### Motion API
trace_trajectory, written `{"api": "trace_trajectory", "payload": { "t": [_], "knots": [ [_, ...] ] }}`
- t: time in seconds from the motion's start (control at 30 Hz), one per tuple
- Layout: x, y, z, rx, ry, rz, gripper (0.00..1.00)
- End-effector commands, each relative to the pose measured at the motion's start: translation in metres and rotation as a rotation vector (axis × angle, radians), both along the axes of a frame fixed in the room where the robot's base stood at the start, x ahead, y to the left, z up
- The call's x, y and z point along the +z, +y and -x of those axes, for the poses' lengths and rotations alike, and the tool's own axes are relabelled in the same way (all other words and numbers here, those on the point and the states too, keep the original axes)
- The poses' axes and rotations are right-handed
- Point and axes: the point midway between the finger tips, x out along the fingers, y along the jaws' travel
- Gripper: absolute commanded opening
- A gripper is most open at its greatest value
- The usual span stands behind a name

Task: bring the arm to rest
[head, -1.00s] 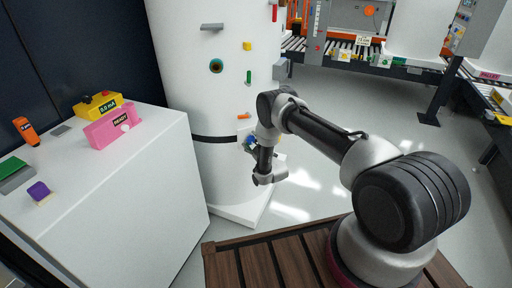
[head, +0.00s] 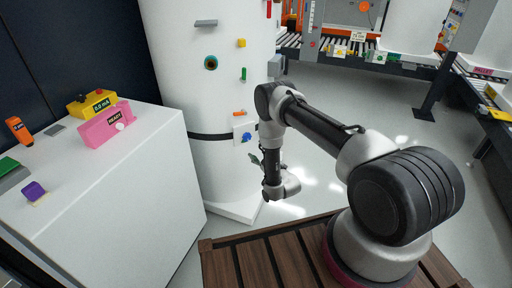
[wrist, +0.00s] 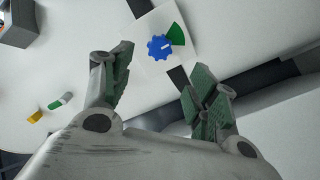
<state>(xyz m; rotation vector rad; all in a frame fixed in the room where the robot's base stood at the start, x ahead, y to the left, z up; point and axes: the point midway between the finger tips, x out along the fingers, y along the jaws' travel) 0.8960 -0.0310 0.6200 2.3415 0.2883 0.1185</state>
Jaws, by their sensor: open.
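My arm (head: 318,128) reaches over the wooden deck toward the white tank, its wrist bent down. My gripper (wrist: 160,82) is open and empty in the wrist view, with its two green-padded fingers spread apart. In the head view it is small and mostly hidden behind my wrist. The blue knob (wrist: 160,47) sits on a white plate with a green sector, beyond the gap between the fingertips and apart from them. The knob also shows in the head view (head: 247,137) on the tank's side, just left of my wrist.
The white tank (head: 205,95) stands close behind my gripper, with several small coloured fittings. A white cabinet (head: 120,190) at left carries a pink READY box (head: 106,127) and a yellow meter (head: 91,104). A conveyor (head: 385,62) runs behind. Floor right of the tank is clear.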

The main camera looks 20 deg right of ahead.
Motion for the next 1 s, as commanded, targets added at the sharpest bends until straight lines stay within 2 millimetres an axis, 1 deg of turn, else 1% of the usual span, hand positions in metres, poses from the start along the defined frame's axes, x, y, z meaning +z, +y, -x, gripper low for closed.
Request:
{"api": "trace_trajectory", "payload": {
  "t": [0.17, 0.27, 0.33, 0.37, 0.4, 0.47, 0.5, 0.57, 0.6, 0.67, 0.77, 0.8, 0.87, 0.9, 0.97, 1.0],
  "knots": [
    [-0.001, 0.0, 0.0, 0.0, 0.009, -0.017, 0.59],
    [-0.024, 0.0, 0.001, -0.002, 0.117, -0.044, 0.59],
    [-0.055, -0.002, 0.008, -0.014, 0.257, -0.061, 0.59],
    [-0.072, -0.003, 0.016, -0.022, 0.333, -0.065, 0.59],
    [-0.094, -0.006, 0.03, -0.037, 0.442, -0.071, 0.59],
    [-0.125, -0.012, 0.055, -0.065, 0.601, -0.079, 0.59],
    [-0.14, -0.016, 0.072, -0.089, 0.712, -0.083, 0.59],
    [-0.149, -0.021, 0.09, -0.128, 0.854, -0.089, 0.59],
    [-0.148, -0.025, 0.101, -0.157, 0.943, -0.093, 0.59],
    [-0.138, -0.031, 0.115, -0.208, 1.068, -0.102, 0.59],
    [-0.099, -0.041, 0.135, -0.304, 1.26, -0.117, 0.59],
    [-0.078, -0.045, 0.142, -0.343, 1.324, -0.124, 0.59],
    [-0.044, -0.051, 0.154, -0.401, 1.409, -0.133, 0.59],
    [-0.02, -0.055, 0.162, -0.44, 1.458, -0.14, 0.59],
    [0.019, -0.061, 0.174, -0.493, 1.522, -0.151, 0.59],
    [0.044, -0.065, 0.183, -0.525, 1.558, -0.159, 0.59]
  ]
}}
